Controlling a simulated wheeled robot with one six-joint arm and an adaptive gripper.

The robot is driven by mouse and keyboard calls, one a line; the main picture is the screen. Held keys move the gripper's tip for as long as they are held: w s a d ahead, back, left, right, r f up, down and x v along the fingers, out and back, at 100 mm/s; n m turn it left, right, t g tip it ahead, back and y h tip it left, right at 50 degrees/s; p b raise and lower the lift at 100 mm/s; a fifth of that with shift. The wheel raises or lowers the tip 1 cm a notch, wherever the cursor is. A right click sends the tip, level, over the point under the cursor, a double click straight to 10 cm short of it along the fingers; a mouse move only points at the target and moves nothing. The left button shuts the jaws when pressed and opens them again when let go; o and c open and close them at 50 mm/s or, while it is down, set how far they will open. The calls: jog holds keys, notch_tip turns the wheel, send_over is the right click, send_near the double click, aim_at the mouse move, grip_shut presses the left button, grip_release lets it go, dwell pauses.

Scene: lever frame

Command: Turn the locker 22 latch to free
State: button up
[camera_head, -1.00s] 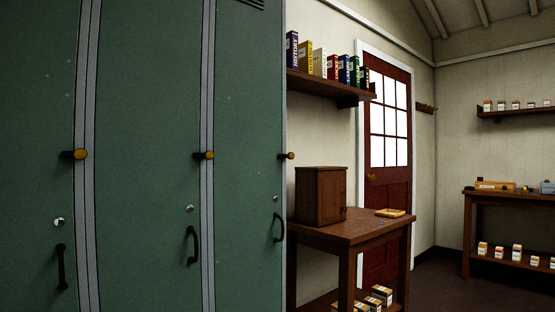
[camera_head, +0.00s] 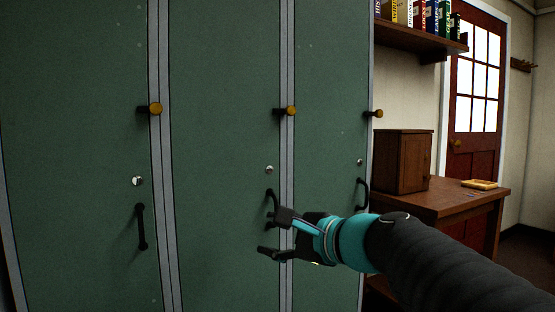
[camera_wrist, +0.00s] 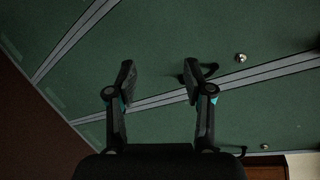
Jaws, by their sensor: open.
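Three green locker doors stand side by side. All three bars lie level, knobs at the right. No number is readable, so I cannot tell which is locker 22. My gripper (camera_head: 276,234) is open and empty, in front of the middle door's lower right part, well below the middle latch. In the wrist view my gripper (camera_wrist: 160,80) shows both fingers apart; no latch is clear there.
Below the latches are round locks, such as the middle lock (camera_head: 269,168), and dark handles: left handle (camera_head: 141,227), middle handle (camera_head: 270,207), partly behind my gripper, and right handle (camera_head: 361,194). A wooden table (camera_head: 455,201) with a brown cabinet (camera_head: 403,160) stands at right.

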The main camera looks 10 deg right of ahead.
jog(key=w+d+r+m+t, duration=0.4)
jog(key=w+r+m, duration=0.1)
jog(key=r+m, duration=0.15)
jog(key=m+t+h, duration=0.2)
jog(key=m+t, duration=0.3)
jog(key=m, duration=0.4)
send_near(292, 112)
jog(key=shift+n, duration=0.25)
jog(key=p+x, duration=0.2)
jog(key=x, duration=0.7)
jog(key=shift+w+r, duration=0.1)
jog(key=shift+w, duration=0.1)
grip_shut()
